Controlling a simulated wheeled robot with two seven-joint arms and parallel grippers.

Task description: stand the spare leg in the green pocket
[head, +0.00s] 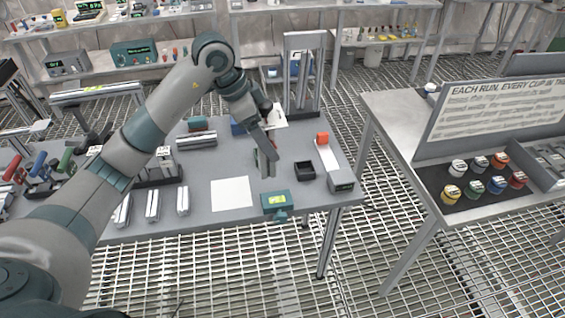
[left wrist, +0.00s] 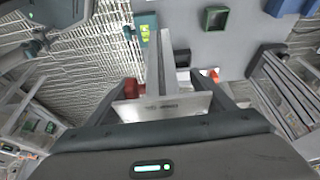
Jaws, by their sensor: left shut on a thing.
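My left gripper (head: 268,152) is above the right part of the grey table and shut on the spare leg. In the left wrist view the leg (left wrist: 160,65) is a long pale metal bar between the fingers, pointing away from the camera. The green pocket (left wrist: 215,17) is a small square open box at the top of the left wrist view. It stands on the table to the right of the leg's far end, apart from it in that picture. In the head view the gripper covers most of the pocket's area. My right gripper is out of view.
A black open box (head: 304,170) and a teal device with a green display (head: 276,203) stand close to the gripper. A white sheet (head: 231,193) lies left of them. Several metal bars (head: 152,204) lie further left.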

